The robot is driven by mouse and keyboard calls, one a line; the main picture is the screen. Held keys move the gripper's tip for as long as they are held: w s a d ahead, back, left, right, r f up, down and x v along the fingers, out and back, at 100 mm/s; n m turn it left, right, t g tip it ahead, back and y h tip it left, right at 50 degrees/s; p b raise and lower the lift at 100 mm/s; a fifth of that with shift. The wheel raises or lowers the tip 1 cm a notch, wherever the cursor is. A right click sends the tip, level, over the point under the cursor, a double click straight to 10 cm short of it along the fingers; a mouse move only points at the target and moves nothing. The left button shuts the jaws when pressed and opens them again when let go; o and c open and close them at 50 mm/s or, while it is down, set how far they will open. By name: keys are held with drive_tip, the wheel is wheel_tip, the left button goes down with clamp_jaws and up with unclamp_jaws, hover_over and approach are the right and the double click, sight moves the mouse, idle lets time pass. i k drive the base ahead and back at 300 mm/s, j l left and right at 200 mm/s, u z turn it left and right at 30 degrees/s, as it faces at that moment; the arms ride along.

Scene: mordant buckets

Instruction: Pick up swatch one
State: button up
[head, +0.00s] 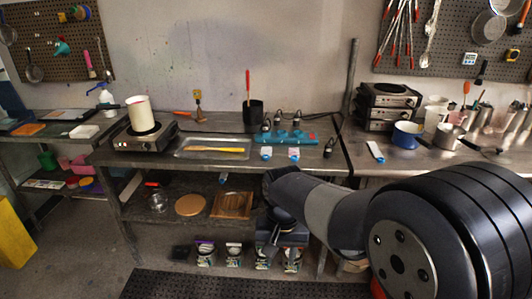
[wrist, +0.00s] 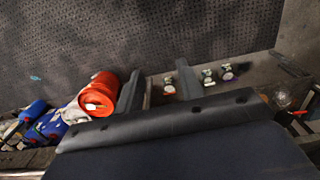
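Several small pale tags with blue ends lie on the bench in the head view: a left one (head: 266,153), a middle one (head: 293,154) and one farther right (head: 376,151). They may be swatches; I cannot read any label or tell which is swatch one. My gripper (wrist: 159,88) shows in the wrist view with its two dark fingers apart and nothing visible between them except floor and small items beyond. In the head view my arm reaches in from the right, its end low in front of the bench and lower shelf. No such tag is clear in the wrist view.
A hotplate (head: 146,137) bears a white pot (head: 140,112). A metal tray (head: 187,153) holds a yellow tool. A teal power strip (head: 288,137) sits behind the tags. A blue-and-white pot (head: 407,136) stands right. An orange bucket (wrist: 98,98) stands on the floor.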

sight(266, 154)
drive_tip(key=i+j, duration=0.1)
drive_tip(key=i, duration=0.6)
drive_tip(key=i+j, duration=0.1)
drive_tip(key=i, duration=0.6)
drive_tip(key=i+j, duration=0.1)
drive_tip(key=i, duration=0.6)
drive_tip(key=l+z, duration=0.05)
